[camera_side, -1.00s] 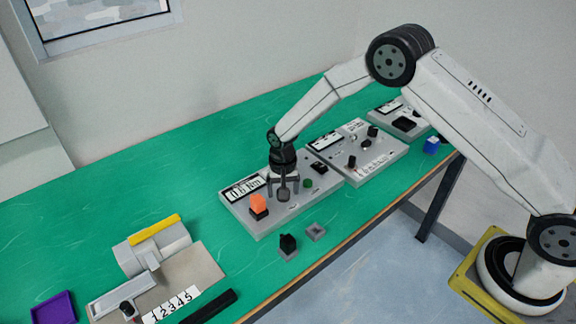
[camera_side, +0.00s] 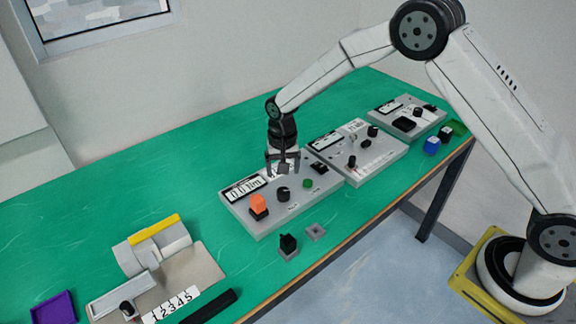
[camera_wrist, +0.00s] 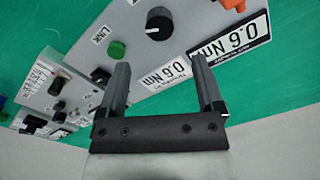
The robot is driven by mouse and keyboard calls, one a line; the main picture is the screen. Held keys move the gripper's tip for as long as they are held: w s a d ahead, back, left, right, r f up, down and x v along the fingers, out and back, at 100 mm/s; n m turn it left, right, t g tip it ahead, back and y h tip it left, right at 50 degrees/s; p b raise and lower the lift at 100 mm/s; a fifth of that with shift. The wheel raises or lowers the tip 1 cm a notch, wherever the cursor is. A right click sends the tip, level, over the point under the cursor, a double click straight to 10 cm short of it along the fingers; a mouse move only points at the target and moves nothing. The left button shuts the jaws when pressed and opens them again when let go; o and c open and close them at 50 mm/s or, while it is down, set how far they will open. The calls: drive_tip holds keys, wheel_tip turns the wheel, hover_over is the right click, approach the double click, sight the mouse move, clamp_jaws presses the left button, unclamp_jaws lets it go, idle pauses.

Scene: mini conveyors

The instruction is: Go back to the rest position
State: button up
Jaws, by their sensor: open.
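My gripper (camera_side: 283,160) is open and empty, pointing down above the nearest grey panel (camera_side: 262,225). That panel carries a black knob (camera_side: 283,194), a green button (camera_side: 308,183), an orange part (camera_side: 258,202) and a display plate (camera_side: 243,188). The gripper is apart from the knob, a little above and behind it. In the wrist view, the two fingers (camera_wrist: 160,88) are spread wide with nothing between them. The black knob (camera_wrist: 159,23) and green button (camera_wrist: 117,50) lie beyond the fingertips.
Two more grey panels (camera_side: 385,160) stand to the right along the green table (camera_side: 120,190). Small blocks, including a blue one (camera_side: 432,146), sit near the front edge. A roller device (camera_side: 150,250) and purple tray (camera_side: 54,308) are at left. Open air surrounds my arm.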

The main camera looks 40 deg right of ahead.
drive_tip(key=shift+s+r, duration=0.1)
idle(0.3)
drive_tip(key=s+d+r+n+t, duration=0.1)
drive_tip(key=s+d+r+n, duration=0.1)
drive_tip(key=s, duration=0.5)
drive_tip(key=s+d+r+n, duration=0.2)
drive_tip(key=s+d+r, duration=0.1)
drive_tip(key=s, duration=0.5)
drive_tip(key=s+d+r+n+t, duration=0.1)
drive_tip(key=s+d+r+n, duration=0.1)
drive_tip(key=s, duration=0.6)
drive_tip(key=shift+s+d+r+t, duration=0.15)
drive_tip(key=shift+d+r+t, duration=0.15)
drive_tip(key=shift+r, duration=0.6)
